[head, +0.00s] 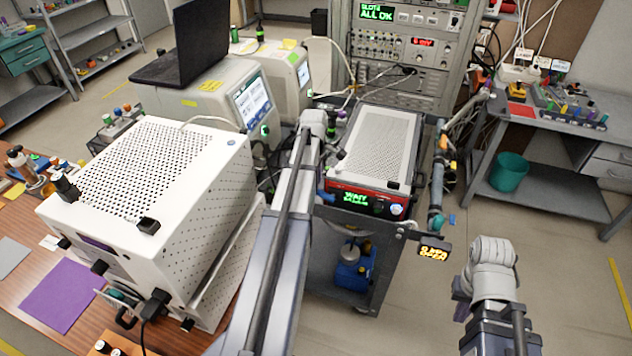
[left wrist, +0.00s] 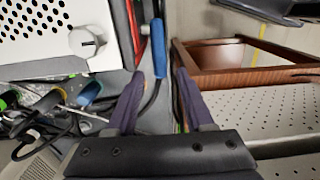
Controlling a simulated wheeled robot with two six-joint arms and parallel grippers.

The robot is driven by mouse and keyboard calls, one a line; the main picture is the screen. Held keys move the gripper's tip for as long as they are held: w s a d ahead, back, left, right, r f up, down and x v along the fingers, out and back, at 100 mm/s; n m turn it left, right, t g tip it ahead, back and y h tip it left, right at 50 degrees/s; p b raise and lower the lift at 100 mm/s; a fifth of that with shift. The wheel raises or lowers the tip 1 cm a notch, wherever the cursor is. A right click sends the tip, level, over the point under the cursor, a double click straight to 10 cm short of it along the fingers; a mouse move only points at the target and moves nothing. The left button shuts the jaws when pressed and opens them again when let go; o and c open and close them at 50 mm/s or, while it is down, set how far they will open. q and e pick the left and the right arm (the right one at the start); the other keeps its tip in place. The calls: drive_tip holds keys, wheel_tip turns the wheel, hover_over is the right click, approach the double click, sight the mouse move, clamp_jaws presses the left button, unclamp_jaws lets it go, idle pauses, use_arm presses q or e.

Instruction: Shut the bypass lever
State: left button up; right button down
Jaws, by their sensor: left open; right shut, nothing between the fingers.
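A blue-handled lever (left wrist: 158,48) shows in the left wrist view, beside the red edge of a white perforated box; I take it for the bypass lever. A blue piece at the cart's left front corner (head: 326,197) in the head view seems to be the same handle, partly hidden by my left arm. My left gripper (left wrist: 160,82) is open, its dark fingers on either side of the handle's near end, with no clear contact. In the head view my left fingers are hidden. My right gripper (head: 462,308) is shut and empty, low at right, apart from the cart.
The cart (head: 385,290) carries the perforated unit (head: 378,150) with a green display. Pipes with coloured valves (head: 438,190) run along its right side. A white perforated machine (head: 165,190) stands on the wooden bench at left.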

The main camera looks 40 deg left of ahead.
use_arm(q)
wheel_tip(320, 180, up, 6)
drive_tip(key=p, duration=0.5)
drive_tip(key=shift+r, duration=0.1)
